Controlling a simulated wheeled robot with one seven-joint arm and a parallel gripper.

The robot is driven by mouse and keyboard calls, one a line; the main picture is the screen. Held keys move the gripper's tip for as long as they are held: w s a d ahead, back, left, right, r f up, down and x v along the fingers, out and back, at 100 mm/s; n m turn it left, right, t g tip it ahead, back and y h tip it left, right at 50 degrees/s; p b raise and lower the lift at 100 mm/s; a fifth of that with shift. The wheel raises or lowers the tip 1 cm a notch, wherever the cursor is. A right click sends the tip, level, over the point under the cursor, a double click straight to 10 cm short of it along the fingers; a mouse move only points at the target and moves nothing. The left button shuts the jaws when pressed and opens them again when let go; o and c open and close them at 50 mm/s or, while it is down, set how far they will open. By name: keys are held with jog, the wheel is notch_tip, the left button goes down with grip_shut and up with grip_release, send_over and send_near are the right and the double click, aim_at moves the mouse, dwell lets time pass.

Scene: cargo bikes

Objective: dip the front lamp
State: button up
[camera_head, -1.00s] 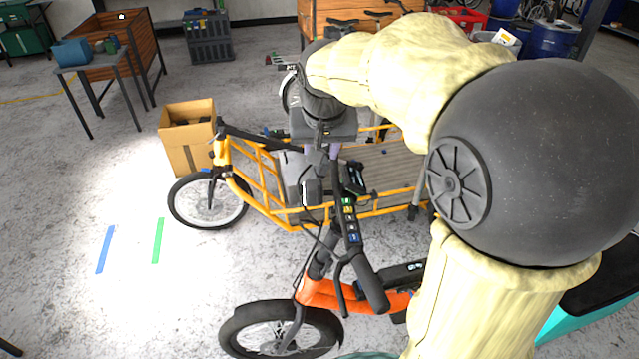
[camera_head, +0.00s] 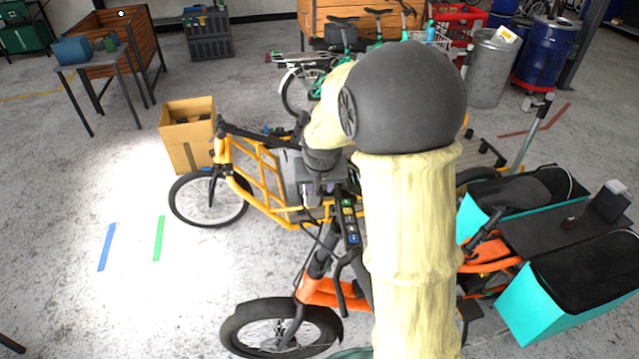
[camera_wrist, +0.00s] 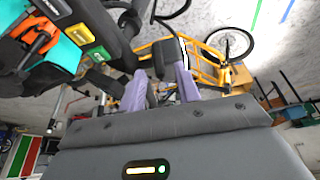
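The orange cargo bike (camera_head: 325,292) stands in front of me in the head view. Its handlebar controls (camera_head: 348,222) carry a row of green, yellow and blue buttons. Yellow and green buttons (camera_wrist: 97,53) show at upper left in the wrist view. A black block (camera_wrist: 168,58), possibly the front lamp, is close to my fingertips; I cannot tell whether they touch it. My gripper (camera_wrist: 160,72) has two lavender fingers spread apart, with no object clearly held between them. In the head view my arm hides much of the handlebar. A bright light patch (camera_head: 135,285) lies on the floor ahead of the bike.
A yellow cargo bike (camera_head: 262,182) stands just behind the handlebar. A cardboard box (camera_head: 188,150) is beside its front wheel. Blue tape (camera_head: 106,247) and green tape (camera_head: 158,238) mark the floor. Teal panniers (camera_head: 530,300) are at the right. The left floor is mostly clear.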

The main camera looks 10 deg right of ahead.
grip_shut()
jog(key=shift+a+f, duration=0.1)
jog(key=shift+a, duration=0.1)
jog(key=h+b, duration=0.1)
jog(key=a+n+h+b, duration=0.1)
jog(key=h+b, duration=0.1)
jog(key=a+h+b, duration=0.1)
jog(key=b, duration=0.1)
jog(key=shift+w+a+f+h, duration=0.25)
jog(key=shift+f+h, duration=0.05)
jog(key=shift+h, duration=0.1)
dwell(0.3)
grip_release()
